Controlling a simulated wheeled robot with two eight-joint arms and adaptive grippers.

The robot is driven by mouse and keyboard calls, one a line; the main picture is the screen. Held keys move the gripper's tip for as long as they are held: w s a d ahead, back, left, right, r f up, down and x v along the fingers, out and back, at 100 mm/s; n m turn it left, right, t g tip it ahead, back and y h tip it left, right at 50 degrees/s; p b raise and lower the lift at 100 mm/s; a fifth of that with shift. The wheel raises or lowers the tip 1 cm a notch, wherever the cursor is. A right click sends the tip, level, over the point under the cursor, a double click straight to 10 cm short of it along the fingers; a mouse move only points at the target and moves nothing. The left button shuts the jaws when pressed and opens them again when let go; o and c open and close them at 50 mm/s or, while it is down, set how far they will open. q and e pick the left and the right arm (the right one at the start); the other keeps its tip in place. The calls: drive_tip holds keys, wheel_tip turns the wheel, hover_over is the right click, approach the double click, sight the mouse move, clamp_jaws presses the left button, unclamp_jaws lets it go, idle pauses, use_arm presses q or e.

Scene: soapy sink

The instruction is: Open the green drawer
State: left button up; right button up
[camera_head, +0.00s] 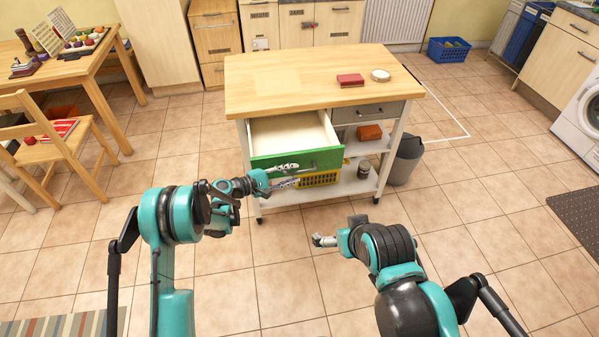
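The green drawer (325,158) is in the left half of a wooden-topped kitchen cart (300,75). It is pulled well out, and its pale inside (290,132) shows and looks empty. My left gripper (288,175) is at the lower left of the green front. Its two fingers look spread apart, with the upper one overlapping the front in the picture; I cannot tell whether it touches. Nothing shows between the fingers. My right gripper (318,240) is low over the floor in front of the cart, away from the drawer; its fingers are too small to read.
A closed grey drawer (367,112) is to the right of the green one. A yellow basket (318,179) sits on the cart's lower shelf. A grey bin (406,160) stands right of the cart. A chair (55,140) and table are at left. Floor in front is clear.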

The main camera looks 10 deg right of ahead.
use_arm(q)
drive_tip(key=v, duration=0.7)
drive_tip(key=shift+s+a, duration=0.2)
drive_tip(key=shift+a, duration=0.15)
drive_tip(key=shift+r, duration=0.15)
drive_tip(key=s+a+r+m+y, duration=0.4)
drive_tip(key=s+a+r+y, duration=0.35)
drive_tip(key=s+r, duration=0.45)
drive_tip(key=s+a+m+t+y, duration=0.1)
drive_tip(key=s+a+m+y, duration=0.2)
drive_tip(key=s+a, duration=0.4)
drive_tip(key=s+a+r+m+t+y, duration=0.1)
drive_tip(key=s+a+m+y, duration=0.2)
drive_tip(key=s+a, duration=0.4)
drive_tip(key=s+y, duration=0.1)
drive_tip(key=s, duration=0.4)
drive_tip(key=shift+r, duration=0.3)
